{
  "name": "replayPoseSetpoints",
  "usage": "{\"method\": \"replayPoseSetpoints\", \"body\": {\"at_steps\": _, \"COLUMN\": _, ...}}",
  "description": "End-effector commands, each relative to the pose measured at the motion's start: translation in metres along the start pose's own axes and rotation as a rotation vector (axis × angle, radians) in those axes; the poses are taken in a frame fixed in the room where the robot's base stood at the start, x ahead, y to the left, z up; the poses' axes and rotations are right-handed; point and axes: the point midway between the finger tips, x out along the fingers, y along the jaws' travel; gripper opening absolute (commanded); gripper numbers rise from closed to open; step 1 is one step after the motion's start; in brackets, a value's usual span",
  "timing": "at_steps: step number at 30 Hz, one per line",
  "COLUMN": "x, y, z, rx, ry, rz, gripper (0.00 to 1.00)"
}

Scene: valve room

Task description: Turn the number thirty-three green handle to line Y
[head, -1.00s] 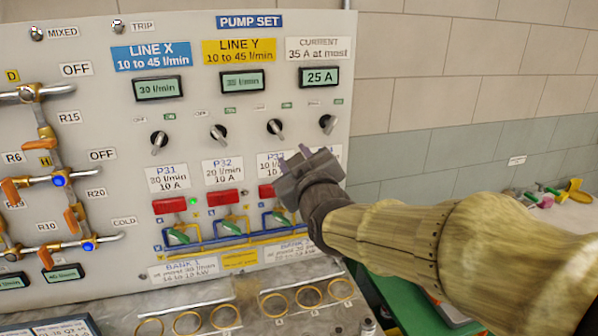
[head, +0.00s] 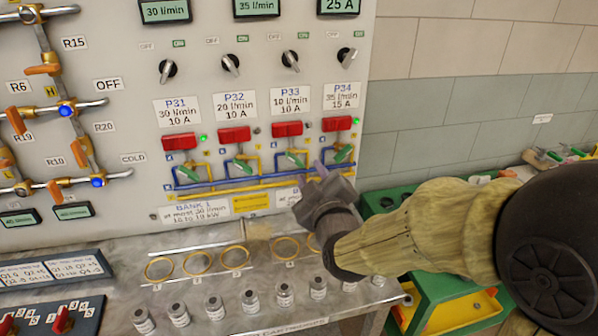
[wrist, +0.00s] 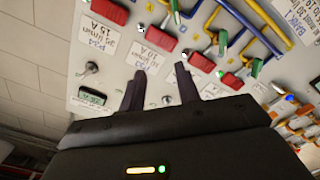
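The P33 green handle (head: 297,159) is on the panel below the P33 label (head: 290,102) and its red block (head: 288,129). It slants from upper left to lower right between blue and yellow pipes. I cannot tell which line it is set to. My gripper (head: 312,178) is just below and right of the handle in the head view, with no visible contact. In the wrist view, the fingers (wrist: 160,75) stand apart with nothing between them. The P33 label (wrist: 143,52) shows ahead of them, turned.
Neighbouring green handles P32 (head: 243,166) and P34 (head: 342,154) sit close on either side. A metal shelf (head: 130,260) with yellow rings and several small cylinders juts out below. A green bench (head: 440,285) stands at right.

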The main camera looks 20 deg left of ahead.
Motion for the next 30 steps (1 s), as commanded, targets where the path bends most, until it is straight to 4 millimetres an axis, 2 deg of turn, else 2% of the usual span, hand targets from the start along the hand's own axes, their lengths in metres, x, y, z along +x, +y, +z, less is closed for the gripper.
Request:
{"method": "replayPoseSetpoints", "body": {"at_steps": 1, "x": -0.004, "y": -0.024, "z": 0.033, "rx": -0.017, "ry": -0.009, "rz": -0.004, "gripper": 0.33}}
{"method": "replayPoseSetpoints", "body": {"at_steps": 3, "x": -0.009, "y": -0.037, "z": 0.05, "rx": -0.034, "ry": -0.004, "rz": -0.001, "gripper": 0.33}}
{"method": "replayPoseSetpoints", "body": {"at_steps": 5, "x": -0.012, "y": -0.043, "z": 0.057, "rx": -0.041, "ry": 0.001, "rz": 0.001, "gripper": 0.33}}
{"method": "replayPoseSetpoints", "body": {"at_steps": 15, "x": -0.014, "y": -0.044, "z": 0.056, "rx": -0.048, "ry": 0.009, "rz": 0.004, "gripper": 0.33}}
{"method": "replayPoseSetpoints", "body": {"at_steps": 20, "x": -0.007, "y": -0.043, "z": 0.056, "rx": -0.046, "ry": 0.008, "rz": 0.003, "gripper": 0.33}}
{"method": "replayPoseSetpoints", "body": {"at_steps": 23, "x": 0.003, "y": -0.043, "z": 0.056, "rx": -0.045, "ry": 0.008, "rz": 0.003, "gripper": 0.33}}
{"method": "replayPoseSetpoints", "body": {"at_steps": 30, "x": 0.043, "y": -0.043, "z": 0.055, "rx": -0.044, "ry": 0.008, "rz": 0.003, "gripper": 0.33}}
